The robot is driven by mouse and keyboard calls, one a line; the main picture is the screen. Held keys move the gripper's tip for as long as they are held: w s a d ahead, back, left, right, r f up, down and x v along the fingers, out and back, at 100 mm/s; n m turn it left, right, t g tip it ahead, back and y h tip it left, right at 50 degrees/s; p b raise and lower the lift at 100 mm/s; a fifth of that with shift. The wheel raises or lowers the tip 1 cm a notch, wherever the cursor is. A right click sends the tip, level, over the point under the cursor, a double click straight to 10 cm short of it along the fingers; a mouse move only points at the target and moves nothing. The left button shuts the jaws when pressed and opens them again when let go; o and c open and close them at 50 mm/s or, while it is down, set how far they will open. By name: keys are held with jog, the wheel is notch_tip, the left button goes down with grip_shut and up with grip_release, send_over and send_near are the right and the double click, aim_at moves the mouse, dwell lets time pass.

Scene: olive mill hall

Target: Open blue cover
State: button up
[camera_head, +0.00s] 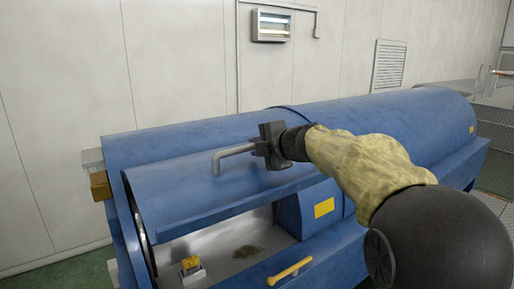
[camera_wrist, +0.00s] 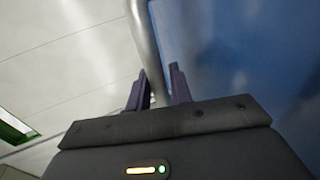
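The blue cover (camera_head: 185,190) is a curved panel on a long blue machine. It is partly raised, with an opening under its lower edge. A grey bent bar handle (camera_head: 234,153) stands out from the cover. My gripper (camera_head: 268,148) is at the handle's right part, its fingers partly hidden in the head view. In the wrist view, the handle (camera_wrist: 146,40) runs down between the two dark fingers of my gripper (camera_wrist: 160,88), which look closed around it. The blue cover (camera_wrist: 230,50) fills the right side there.
The opening shows a grey trough (camera_head: 222,262) with a dark olive-coloured patch and a small yellow block (camera_head: 190,265). A yellow bar handle (camera_head: 290,270) sits on the front. A pale wall (camera_head: 180,60) stands behind the machine. Railings (camera_head: 495,115) are at far right.

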jog(key=shift+o, duration=0.9)
